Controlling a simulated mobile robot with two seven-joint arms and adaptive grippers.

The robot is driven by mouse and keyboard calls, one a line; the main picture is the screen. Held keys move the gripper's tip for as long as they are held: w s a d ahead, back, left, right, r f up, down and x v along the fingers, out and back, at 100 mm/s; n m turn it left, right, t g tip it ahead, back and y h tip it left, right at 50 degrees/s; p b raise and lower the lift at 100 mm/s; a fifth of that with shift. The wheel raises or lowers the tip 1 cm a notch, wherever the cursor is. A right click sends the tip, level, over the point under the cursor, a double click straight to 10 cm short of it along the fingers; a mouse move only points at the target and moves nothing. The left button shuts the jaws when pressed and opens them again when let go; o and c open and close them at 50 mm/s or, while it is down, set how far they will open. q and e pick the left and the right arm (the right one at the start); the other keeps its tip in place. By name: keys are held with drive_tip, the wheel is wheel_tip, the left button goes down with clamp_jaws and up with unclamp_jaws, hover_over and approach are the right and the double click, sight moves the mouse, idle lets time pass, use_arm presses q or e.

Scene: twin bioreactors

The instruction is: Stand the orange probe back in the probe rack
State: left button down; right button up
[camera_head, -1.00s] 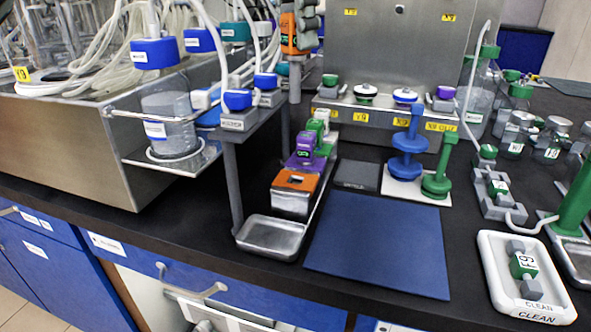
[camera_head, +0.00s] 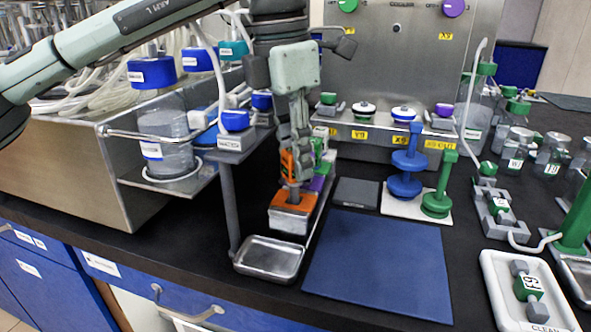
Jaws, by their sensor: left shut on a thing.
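My left gripper (camera_head: 296,140) points down, shut on the orange probe (camera_head: 288,164). The probe is upright, and its grey lower end meets the top of the orange-topped block (camera_head: 307,213) at the near end of the probe rack. I cannot tell how far the tip sits inside the block. Behind it in the rack is a purple block (camera_head: 317,183), with a green one further back, both partly hidden by the gripper. My right gripper is not in view.
A metal tray (camera_head: 268,257) lies in front of the rack. A blue mat (camera_head: 380,262) is clear to the right. A grey pad (camera_head: 356,192) and blue and green stands (camera_head: 406,170) are behind it. A shelf with a post (camera_head: 230,200) stands close on the left.

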sight(294, 183)
use_arm(q)
wheel_tip(294, 183, down, 3)
drive_tip(key=shift+r, duration=0.2)
drive_tip(key=shift+f, duration=0.1)
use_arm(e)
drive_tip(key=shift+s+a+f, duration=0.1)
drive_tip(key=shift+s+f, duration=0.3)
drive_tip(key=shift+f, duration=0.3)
